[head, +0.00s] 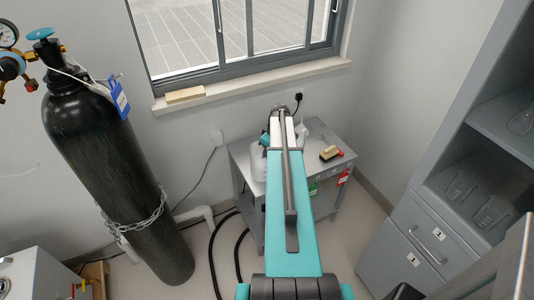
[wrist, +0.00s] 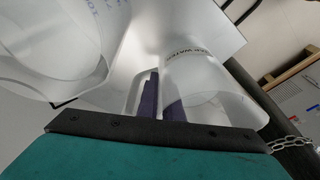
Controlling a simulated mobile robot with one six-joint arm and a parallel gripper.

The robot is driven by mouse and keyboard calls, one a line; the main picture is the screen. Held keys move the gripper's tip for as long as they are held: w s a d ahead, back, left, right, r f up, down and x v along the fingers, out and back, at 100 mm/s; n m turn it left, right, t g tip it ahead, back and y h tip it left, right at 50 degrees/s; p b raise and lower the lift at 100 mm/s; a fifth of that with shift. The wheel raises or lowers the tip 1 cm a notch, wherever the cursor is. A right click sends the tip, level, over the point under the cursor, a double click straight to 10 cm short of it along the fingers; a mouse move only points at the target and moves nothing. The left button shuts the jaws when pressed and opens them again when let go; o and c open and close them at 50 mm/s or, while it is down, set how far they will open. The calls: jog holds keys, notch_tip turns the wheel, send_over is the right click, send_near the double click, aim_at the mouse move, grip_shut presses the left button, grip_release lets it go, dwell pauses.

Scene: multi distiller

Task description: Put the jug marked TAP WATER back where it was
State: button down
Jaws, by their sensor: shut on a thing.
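In the wrist view, my gripper (wrist: 153,95) is shut, with its dark purple fingers at the handle of a translucent white jug (wrist: 207,88). That jug carries a dark band of lettering in which "WATER" seems to show; the first word is not clear. A second translucent jug (wrist: 48,40) with purplish lettering is close at the left of the wrist view. In the head view, a whitish jug (head: 258,162) shows at the left of the small grey table (head: 318,133); my arm hides the gripper and most of what is around it.
A black gas cylinder (head: 115,170) with a chain stands left. A grey cabinet (head: 430,235) stands right. A window sill (head: 250,83) lies behind.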

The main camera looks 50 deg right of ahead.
jog(key=c, duration=1.9)
grip_release()
jog(key=shift+r, duration=0.15)
jog(key=b+v, duration=0.2)
jog(key=v, duration=0.9)
jog(key=shift+r+b, duration=0.35)
jog(key=shift+s, duration=0.2)
